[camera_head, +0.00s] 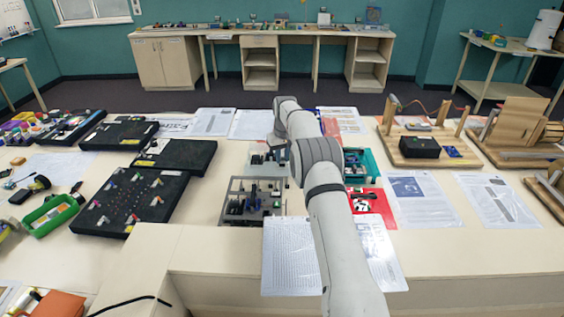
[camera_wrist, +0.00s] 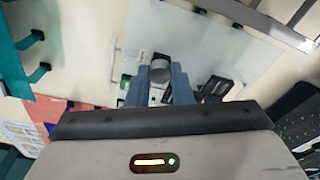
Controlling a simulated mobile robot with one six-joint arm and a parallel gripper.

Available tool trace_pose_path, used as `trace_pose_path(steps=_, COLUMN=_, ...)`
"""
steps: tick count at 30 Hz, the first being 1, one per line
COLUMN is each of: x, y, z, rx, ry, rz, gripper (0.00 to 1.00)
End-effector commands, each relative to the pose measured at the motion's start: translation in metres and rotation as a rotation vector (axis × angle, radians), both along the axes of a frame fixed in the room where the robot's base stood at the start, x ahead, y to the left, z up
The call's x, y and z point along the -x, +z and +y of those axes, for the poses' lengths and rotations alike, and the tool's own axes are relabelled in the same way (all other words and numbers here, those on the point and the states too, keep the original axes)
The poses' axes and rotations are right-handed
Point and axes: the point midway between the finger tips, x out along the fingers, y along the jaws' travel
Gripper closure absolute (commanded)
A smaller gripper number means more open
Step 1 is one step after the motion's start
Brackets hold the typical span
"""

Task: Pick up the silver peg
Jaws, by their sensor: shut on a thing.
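The silver peg (camera_wrist: 160,69) shows end-on in the wrist view as a short grey cylinder with a round end face. My gripper (camera_wrist: 158,84) is shut on it, with one blue-grey finger on each side. A pale grey plate (camera_wrist: 213,52) lies behind the peg, and I cannot tell how far the peg is above it.
A grey metal frame (camera_wrist: 268,24) lies at the upper right of the wrist view, a teal part (camera_wrist: 10,65) at the left. In the head view, black trays (camera_head: 135,200) stand left of my arm and a wooden rig (camera_head: 428,146) stands right.

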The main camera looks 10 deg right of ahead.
Motion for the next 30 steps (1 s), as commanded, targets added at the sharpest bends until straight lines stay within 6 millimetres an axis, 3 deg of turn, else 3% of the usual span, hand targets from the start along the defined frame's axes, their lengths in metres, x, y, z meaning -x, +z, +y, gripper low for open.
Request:
trace_pose_path(steps=11, x=0.000, y=0.003, z=0.001, rx=0.000, ry=0.001, rz=-0.001, gripper=1.00)
trace_pose_path(steps=17, x=-0.001, y=0.020, z=0.001, rx=0.000, ry=0.001, rz=-0.003, gripper=1.00)
trace_pose_path(steps=22, x=-0.001, y=0.056, z=0.001, rx=0.000, ry=0.002, rz=-0.006, gripper=1.00)
trace_pose_path(steps=30, x=-0.001, y=0.127, z=0.002, rx=0.000, ry=0.002, rz=-0.003, gripper=1.00)
